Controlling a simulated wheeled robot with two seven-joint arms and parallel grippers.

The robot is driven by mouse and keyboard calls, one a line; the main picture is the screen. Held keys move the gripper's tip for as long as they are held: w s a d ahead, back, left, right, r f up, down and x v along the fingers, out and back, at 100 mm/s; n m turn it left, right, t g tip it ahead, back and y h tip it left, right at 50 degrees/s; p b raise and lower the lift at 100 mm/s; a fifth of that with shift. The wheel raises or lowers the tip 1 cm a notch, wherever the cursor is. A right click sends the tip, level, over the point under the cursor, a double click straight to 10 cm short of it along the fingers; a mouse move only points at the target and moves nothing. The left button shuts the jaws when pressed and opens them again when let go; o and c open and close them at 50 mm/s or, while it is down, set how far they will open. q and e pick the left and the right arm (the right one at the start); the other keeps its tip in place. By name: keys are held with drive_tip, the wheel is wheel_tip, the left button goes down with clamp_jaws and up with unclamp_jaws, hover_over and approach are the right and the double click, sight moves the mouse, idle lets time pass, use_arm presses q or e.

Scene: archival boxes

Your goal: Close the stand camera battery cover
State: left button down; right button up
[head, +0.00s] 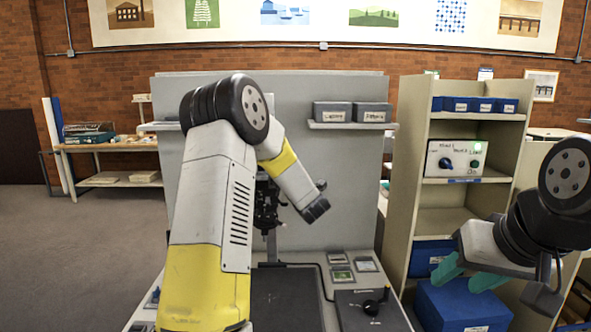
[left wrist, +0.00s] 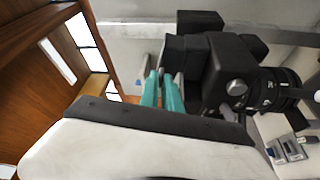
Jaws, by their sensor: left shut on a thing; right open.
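The stand camera (head: 267,207) is black and stands behind the worktop in the head view, partly hidden by my left arm. In the left wrist view the black camera (left wrist: 228,75) is large, with its lens to the right. My left gripper (left wrist: 163,80) has its teal fingers close together at the camera's left side, shut on a small part there that looks like the battery cover. The fingers hide most of that part, so its angle cannot be told. My left fingers do not show in the head view. My right gripper (head: 466,274) is open and empty at the right.
A blue box (head: 462,307) stands just below my right gripper. A shelf unit (head: 408,150) with blue boxes and a control panel (head: 456,159) stands at the right. A dark mat (head: 287,300) and a black joystick panel (head: 370,310) are on the worktop. Grey boxes (head: 352,112) sit on a back shelf.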

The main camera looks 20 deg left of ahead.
use_arm(q)
drive_tip(key=shift+s+a+f+n+g, duration=0.1)
drive_tip(key=shift+a+f+n+g, duration=0.15)
drive_tip(key=shift+n, duration=0.4)
drive_tip(key=shift+a+f+n+g, duration=0.1)
drive_tip(key=shift+f+n+g, duration=0.15)
drive_tip(key=shift+n, duration=0.4)
drive_tip(key=c, duration=1.6)
unclamp_jaws()
drive_tip(key=shift+o, duration=0.2)
drive_tip(key=v, duration=0.7)
drive_tip(key=shift+s+d, duration=0.15)
drive_tip(key=shift+s, duration=0.25)
drive_tip(key=shift+d+r+h, duration=0.1)
drive_tip(key=shift+r+h, duration=0.05)
drive_tip(key=shift+h, duration=0.15)
